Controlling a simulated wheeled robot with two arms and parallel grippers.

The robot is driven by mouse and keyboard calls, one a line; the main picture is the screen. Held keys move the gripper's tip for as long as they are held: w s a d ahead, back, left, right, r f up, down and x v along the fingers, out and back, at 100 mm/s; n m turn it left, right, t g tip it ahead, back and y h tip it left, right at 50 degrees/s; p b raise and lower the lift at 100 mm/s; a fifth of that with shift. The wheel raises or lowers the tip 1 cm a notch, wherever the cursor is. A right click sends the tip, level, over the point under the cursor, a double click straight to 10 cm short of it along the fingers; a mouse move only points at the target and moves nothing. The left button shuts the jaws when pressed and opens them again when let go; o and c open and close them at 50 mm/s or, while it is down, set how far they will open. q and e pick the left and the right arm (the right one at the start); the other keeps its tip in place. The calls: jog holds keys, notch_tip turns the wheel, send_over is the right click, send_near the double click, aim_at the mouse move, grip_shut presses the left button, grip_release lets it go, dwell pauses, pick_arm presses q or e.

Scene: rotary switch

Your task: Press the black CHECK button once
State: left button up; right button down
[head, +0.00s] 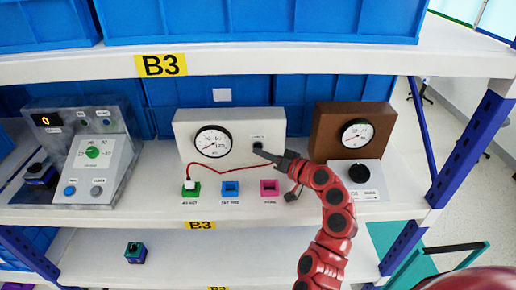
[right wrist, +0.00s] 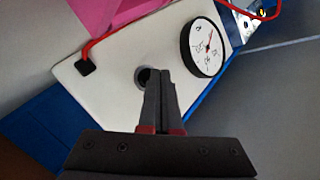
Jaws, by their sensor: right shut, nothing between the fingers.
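The black CHECK button (head: 258,145) is on the right part of the white gauge box (head: 230,119), right of its round dial (head: 213,141). A small label sits above the button. My right gripper (head: 257,152) is shut and empty, its fingertips just below the button in the head view. In the right wrist view the shut fingers (right wrist: 160,76) point at the white panel (right wrist: 115,67). A dark round button (right wrist: 143,77) shows beside the fingertips, partly covered by them. I cannot tell whether they touch it. My left gripper is not in view.
A red cable (head: 205,164) runs from the green block (head: 191,189) across the box front. A blue block (head: 230,189) and a pink block (head: 269,187) stand on the shelf. A grey console (head: 90,152) is left; a brown gauge box (head: 350,129) is right.

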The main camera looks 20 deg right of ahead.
jog(key=shift+w+d+b, duration=0.15)
jog(key=shift+w+b, duration=0.25)
dwell(0.6)
jog(key=shift+s+a, duration=0.25)
jog(key=shift+s, duration=0.55)
jog(key=shift+s+a+b, duration=0.1)
jog(key=shift+s+a, duration=0.15)
jog(key=shift+s, duration=0.55)
jog(key=shift+s+a+b, duration=0.1)
jog(key=shift+s+a, duration=0.1)
jog(key=shift+s, duration=0.65)
jog(key=shift+s+a+b, duration=0.1)
jog(key=shift+s+a, duration=0.15)
jog(key=shift+s, duration=0.55)
